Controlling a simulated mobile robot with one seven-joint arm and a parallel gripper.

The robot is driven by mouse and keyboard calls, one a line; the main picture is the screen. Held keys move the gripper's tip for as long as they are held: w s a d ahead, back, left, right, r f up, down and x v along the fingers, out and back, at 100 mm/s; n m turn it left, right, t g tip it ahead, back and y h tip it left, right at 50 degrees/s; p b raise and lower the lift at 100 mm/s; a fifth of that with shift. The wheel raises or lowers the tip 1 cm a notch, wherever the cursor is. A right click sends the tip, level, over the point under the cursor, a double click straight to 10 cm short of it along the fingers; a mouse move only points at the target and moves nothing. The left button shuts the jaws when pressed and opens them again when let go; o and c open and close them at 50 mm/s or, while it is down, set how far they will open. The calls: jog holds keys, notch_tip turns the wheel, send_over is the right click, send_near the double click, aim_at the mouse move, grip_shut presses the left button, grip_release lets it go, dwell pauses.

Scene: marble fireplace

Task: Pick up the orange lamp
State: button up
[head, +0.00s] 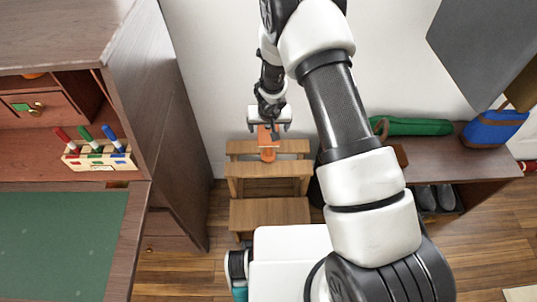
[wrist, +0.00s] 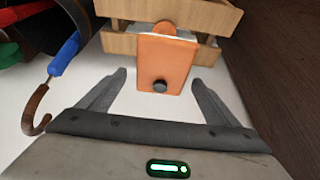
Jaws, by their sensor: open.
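The orange lamp (head: 267,151) stands on the top level of a small wooden stepped stand (head: 297,146) by the white wall. In the wrist view the lamp (wrist: 167,58) shows a flat orange face with a dark round knob low on it. My gripper (head: 269,126) is at the lamp's upper end in the head view and hides part of it. In the wrist view my gripper (wrist: 160,78) is open, with one finger on each side of the lamp's lower part. White gaps show between the fingers and the lamp. I cannot tell how deep the lamp sits between them.
A dark wooden desk (head: 180,150) with a pen holder (head: 98,160) stands left of the stand. A low bench (head: 470,163) with a green rolled item (head: 415,127) and a blue bag (head: 494,129) is at right. A blue umbrella (wrist: 64,54) with a brown hooked handle is at left in the wrist view.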

jog(key=b+x, duration=0.1)
jog(key=x, duration=0.5)
jog(key=shift+w+a+f, duration=0.1)
jog(key=shift+w+f, duration=0.05)
jog(key=shift+w, duration=0.1)
jog(key=c, duration=1.8)
